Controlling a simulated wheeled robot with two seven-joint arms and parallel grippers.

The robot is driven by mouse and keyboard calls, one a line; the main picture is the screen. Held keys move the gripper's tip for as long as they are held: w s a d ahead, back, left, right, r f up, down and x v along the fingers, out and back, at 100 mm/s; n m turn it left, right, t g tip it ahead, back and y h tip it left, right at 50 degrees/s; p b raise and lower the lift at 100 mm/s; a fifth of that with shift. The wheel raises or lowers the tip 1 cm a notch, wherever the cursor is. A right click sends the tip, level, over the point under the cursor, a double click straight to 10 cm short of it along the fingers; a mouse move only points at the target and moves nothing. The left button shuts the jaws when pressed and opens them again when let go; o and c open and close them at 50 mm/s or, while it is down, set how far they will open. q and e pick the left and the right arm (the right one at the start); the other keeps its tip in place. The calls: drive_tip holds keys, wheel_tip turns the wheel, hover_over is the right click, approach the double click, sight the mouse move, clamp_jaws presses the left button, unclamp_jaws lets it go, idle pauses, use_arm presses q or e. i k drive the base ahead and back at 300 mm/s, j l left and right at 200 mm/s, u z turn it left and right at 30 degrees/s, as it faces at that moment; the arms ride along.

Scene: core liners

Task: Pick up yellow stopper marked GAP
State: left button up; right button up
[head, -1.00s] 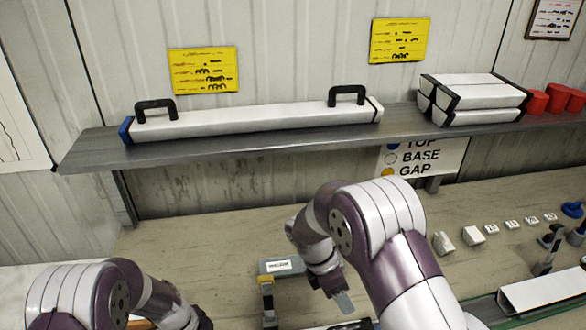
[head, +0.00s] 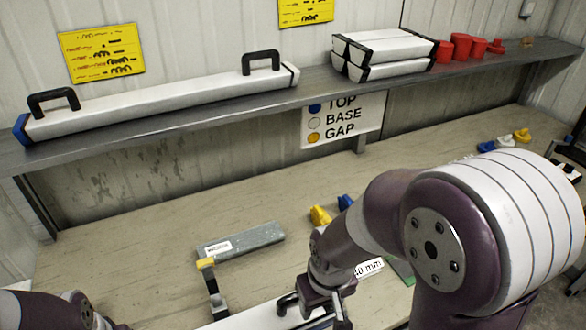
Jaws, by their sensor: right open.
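A small yellow stopper (head: 319,215) stands on the bench right of centre, just left of a blue stopper (head: 345,201). Another yellow piece (head: 522,135) lies at the far right beside white and blue ones. No GAP lettering is readable on either yellow piece. The sign (head: 343,119) under the shelf pairs a yellow dot with GAP. My right gripper (head: 328,303) is open, pointing down near the front of the bench, nearer to me than the yellow stopper and apart from it. Its fingertips are partly hidden. My left arm shows only at the lower left corner; its gripper is out of frame.
A white liner with a black handle (head: 287,303) lies under my right gripper. A grey labelled block (head: 250,238) and a yellow-topped dark stand (head: 206,264) are to its left. The shelf (head: 200,112) overhangs the back. The left bench is clear.

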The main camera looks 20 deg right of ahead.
sight(320, 217)
drive_tip(key=z, duration=0.9)
drive_tip(key=i+l, duration=0.15)
drive_tip(key=l, duration=0.2)
drive_tip(key=i+l+u, duration=0.1)
drive_tip(key=i+l, duration=0.25)
drive_tip(key=l, duration=0.3)
drive_tip(key=i+l, duration=0.15)
drive_tip(key=l, duration=0.2)
drive_tip(key=i+l+u, duration=0.1)
drive_tip(key=l, duration=0.25)
drive_tip(key=i, duration=0.1)
